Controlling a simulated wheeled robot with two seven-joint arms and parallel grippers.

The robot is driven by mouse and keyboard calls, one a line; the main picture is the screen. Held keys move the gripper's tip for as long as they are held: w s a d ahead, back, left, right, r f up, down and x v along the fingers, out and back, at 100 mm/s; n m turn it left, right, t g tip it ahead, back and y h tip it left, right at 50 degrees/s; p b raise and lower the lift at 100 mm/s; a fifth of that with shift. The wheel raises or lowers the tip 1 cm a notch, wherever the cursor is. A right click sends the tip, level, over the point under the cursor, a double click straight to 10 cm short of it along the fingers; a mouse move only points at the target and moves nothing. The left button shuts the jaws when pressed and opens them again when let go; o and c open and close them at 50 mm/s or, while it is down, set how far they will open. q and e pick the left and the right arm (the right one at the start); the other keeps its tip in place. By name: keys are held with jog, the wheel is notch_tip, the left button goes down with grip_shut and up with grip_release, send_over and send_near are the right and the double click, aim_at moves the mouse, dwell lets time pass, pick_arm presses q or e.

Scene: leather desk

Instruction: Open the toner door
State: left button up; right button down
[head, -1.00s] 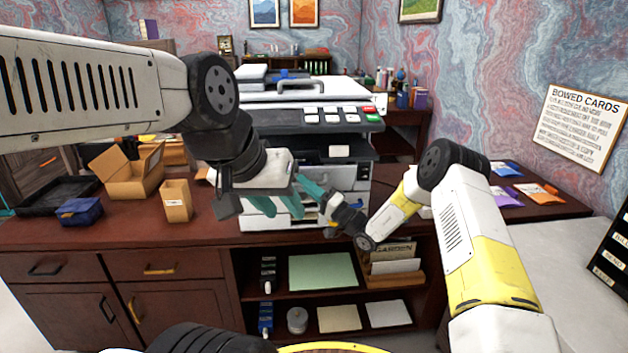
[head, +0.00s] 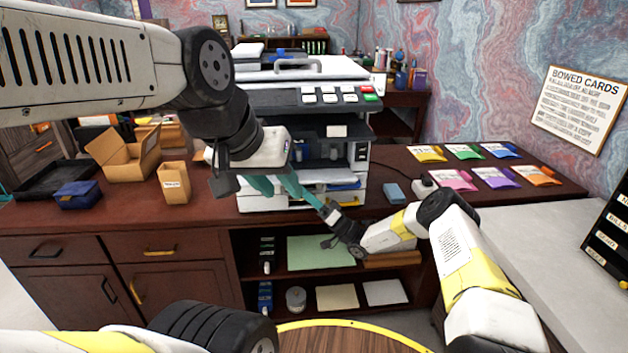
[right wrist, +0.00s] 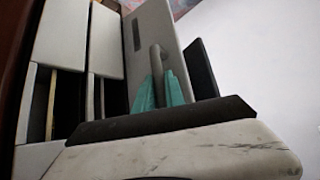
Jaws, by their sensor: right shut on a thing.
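The printer (head: 300,98) stands on the desk. Its toner door (head: 328,175) shows as a light slab tipped outward and down from the front, with a dark interior visible above it. In the right wrist view the door is a grey panel (right wrist: 145,35) with a bar handle (right wrist: 157,62). My right gripper (head: 324,207) is shut on that handle; its teal fingers (right wrist: 160,92) lie at the bar's lower part. My left gripper (head: 275,187) hangs in front of the printer's left side, its teal fingers apart and empty, hiding part of the front.
A cardboard box (head: 125,155), a small carton (head: 174,182) and a blue box (head: 78,198) stand left on the desk. Several coloured packets (head: 463,151) and a blue block (head: 394,193) lie to the right. Open shelves with papers (head: 322,251) are below.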

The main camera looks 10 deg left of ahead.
jog(key=shift+w+f, duration=0.5)
jog(key=shift+f, duration=0.35)
jog(key=c, duration=1.7)
grip_release()
jog(key=shift+f, duration=0.1)
jog(key=v, duration=0.7)
jog(key=shift+d+f, duration=0.25)
